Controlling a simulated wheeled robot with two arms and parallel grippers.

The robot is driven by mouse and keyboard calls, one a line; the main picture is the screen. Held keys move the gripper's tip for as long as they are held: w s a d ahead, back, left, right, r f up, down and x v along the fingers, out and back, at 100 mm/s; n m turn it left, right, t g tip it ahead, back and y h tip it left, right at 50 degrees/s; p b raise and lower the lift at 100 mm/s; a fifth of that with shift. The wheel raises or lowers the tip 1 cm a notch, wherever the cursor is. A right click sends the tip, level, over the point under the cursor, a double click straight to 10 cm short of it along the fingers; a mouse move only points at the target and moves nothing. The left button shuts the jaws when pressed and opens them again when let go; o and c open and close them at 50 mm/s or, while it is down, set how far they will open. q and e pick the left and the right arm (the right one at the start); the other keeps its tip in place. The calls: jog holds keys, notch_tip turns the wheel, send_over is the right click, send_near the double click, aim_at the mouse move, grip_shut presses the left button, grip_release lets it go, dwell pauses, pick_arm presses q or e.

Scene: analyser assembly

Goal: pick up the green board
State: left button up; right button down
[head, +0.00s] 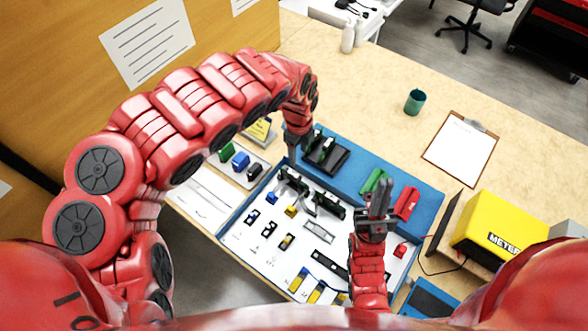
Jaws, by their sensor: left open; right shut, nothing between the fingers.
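A green piece (373,181) that looks like the green board lies on the blue mat (428,192), just behind my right gripper. My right gripper (381,192) points up the picture with its fingers together and empty; it partly covers the area beside the green piece. My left gripper (292,158) points down over the white tray's back left, near some dark parts. Its fingers are small and partly hidden by the wrist; it is open, and I see nothing held in it. Another small green part (226,152) sits on a small tray at the left.
A red part (407,203) lies right of the green piece, and a black part (325,154) lies left on the mat. The white tray (262,262) holds several small parts. A yellow meter (497,228) stands at right.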

pick_arm(q)
jog(key=b, duration=0.5)
send_over(295, 175)
jog(key=f, duration=0.6)
jog(key=shift+s+d, duration=0.25)
jog(key=shift+s, duration=0.15)
notch_tip(295, 175, down, 5)
jog(key=shift+w+r+p, duration=0.1)
jog(key=shift+w+p, duration=0.05)
jog(key=shift+p, duration=0.45)
jog(key=shift+f, duration=0.6)
jog(key=shift+w+a+f+p, duration=0.2)
jog(key=shift+w+f+p, duration=0.1)
jog(key=shift+f+p, duration=0.25)
jog(key=shift+w+a+f+p, duration=0.1)
jog(key=shift+w+f+p, duration=0.1)
jog(key=shift+f, duration=0.45)
jog(key=shift+w+a+f+p, duration=0.1)
jog(key=shift+f+p, duration=0.1)
jog(key=shift+f, duration=0.4)
jog(key=shift+s+f, duration=0.15)
jog(key=shift+f, duration=0.25)
jog(key=shift+a+f, duration=0.1)
jog(key=shift+f, duration=0.2)
